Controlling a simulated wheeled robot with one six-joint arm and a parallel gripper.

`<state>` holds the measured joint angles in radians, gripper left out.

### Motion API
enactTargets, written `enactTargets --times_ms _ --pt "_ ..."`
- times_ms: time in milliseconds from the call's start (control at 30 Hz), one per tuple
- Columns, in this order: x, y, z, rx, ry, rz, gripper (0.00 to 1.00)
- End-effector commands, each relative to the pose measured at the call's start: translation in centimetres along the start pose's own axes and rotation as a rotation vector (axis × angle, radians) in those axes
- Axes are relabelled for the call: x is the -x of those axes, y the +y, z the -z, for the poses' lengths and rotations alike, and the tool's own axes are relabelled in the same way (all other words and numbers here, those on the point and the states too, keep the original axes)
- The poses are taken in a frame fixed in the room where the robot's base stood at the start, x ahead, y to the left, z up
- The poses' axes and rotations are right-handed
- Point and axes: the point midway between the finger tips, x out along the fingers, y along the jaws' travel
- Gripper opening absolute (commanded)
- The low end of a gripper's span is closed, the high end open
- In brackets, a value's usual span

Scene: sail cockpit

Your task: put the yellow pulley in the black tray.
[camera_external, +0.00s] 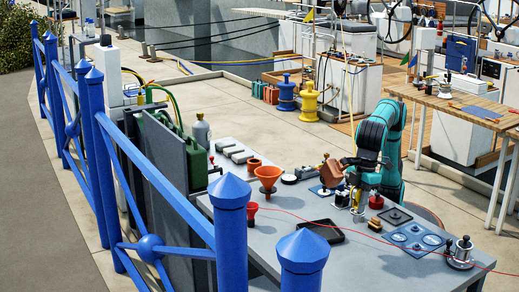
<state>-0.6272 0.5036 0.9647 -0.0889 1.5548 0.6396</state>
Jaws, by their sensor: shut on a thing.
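The black tray (320,231) lies flat and empty on the front part of the grey table. My gripper (354,206) points down behind and to the right of the tray, over the table. It is shut on a small yellow thing (355,196), which looks like the yellow pulley. The jaws and arm partly hide it, and its height above the table is hard to judge. The gripper is apart from the tray.
A small red item (376,201) and dark square plate (395,215) lie right of my gripper. A blue panel (416,237) and metal winch (461,252) are further right. A thin red line crosses the table.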

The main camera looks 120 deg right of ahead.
Motion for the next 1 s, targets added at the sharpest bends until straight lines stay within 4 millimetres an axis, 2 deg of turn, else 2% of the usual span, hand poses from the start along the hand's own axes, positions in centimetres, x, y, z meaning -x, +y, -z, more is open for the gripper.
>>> enactTargets --times_ms 33,200,300,400,567,833,1000 --pt "0.1 2.4 0.8 -0.005 0.0 0.0 0.0" --pt "-0.1 8.4 2.4 0.005 0.001 0.002 0.0" --pt "-0.3 10.8 2.9 0.01 0.002 0.003 0.0" --pt "-0.3 12.4 3.2 0.014 0.002 0.003 0.0" --pt "-1.4 13.3 3.2 0.016 0.001 0.002 0.0" --pt "-5.4 13.3 2.5 0.017 0.001 0.003 0.0" --pt "-6.4 13.3 2.5 0.017 0.003 0.004 0.0"
